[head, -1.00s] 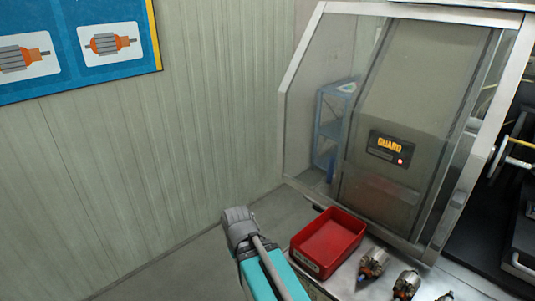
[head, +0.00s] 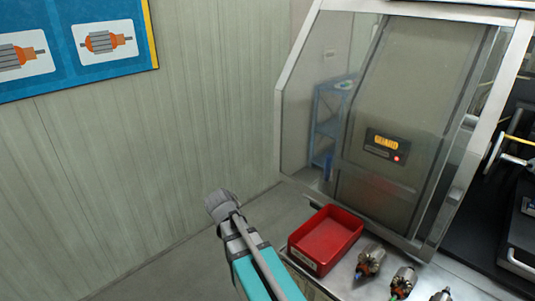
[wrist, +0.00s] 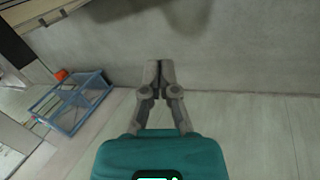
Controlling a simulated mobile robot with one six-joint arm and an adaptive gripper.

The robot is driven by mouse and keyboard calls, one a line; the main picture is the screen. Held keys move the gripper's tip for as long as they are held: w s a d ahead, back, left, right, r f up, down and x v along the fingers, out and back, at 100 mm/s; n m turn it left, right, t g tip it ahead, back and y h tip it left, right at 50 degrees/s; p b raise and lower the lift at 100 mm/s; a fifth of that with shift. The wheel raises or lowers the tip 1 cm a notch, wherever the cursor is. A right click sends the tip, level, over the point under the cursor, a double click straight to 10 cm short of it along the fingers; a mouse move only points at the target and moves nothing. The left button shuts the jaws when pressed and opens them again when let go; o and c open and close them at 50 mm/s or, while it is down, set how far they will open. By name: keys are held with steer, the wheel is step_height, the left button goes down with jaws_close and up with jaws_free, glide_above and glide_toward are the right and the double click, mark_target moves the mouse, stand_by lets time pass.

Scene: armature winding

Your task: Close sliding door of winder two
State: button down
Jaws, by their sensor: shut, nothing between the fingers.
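A winder (head: 296,85) with a pale metal frame and clear panels stands at the right in the head view. A grey panel (head: 425,75) behind the clear front bears a lit GUARD sign (head: 383,145) with a red light. The winder is open to a dark interior at the far right, where a pale bar handle (head: 522,268) shows. I cannot tell which part is the sliding door or which winder this is. My gripper (wrist: 158,66) is shut and empty in the wrist view, touching nothing visible. I cannot make out its fingers in the head view.
A red tray (head: 318,262) and several armatures (head: 370,261) sit on the ledge before the winder. A plain wall (head: 200,100) with a blue poster (head: 75,78) is at left. A blue rack (wrist: 75,112) shows in the wrist view. Floor left of the tray is clear.

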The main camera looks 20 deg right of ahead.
steer(key=w+d+r+t+h, duration=0.1)
steer(key=w+d+r+h, duration=0.1)
steer(key=w+r+h, duration=0.4)
steer(key=w+d+r+n+h, duration=0.1)
steer(key=w+d+r+h, duration=0.1)
steer(key=w+r+h, duration=0.5)
steer(key=w+r, duration=0.4)
steer(key=w, duration=0.4)
steer(key=shift+d+r+t+p, duration=0.25)
steer(key=shift+r+t+p, duration=0.05)
steer(key=shift+r+t, duration=0.1)
steer(key=shift+d+f, duration=0.1)
steer(key=shift+d, duration=0.05)
steer(key=s+d, duration=0.3)
steer(key=d, duration=0.8)
steer(key=shift+w, duration=0.1)
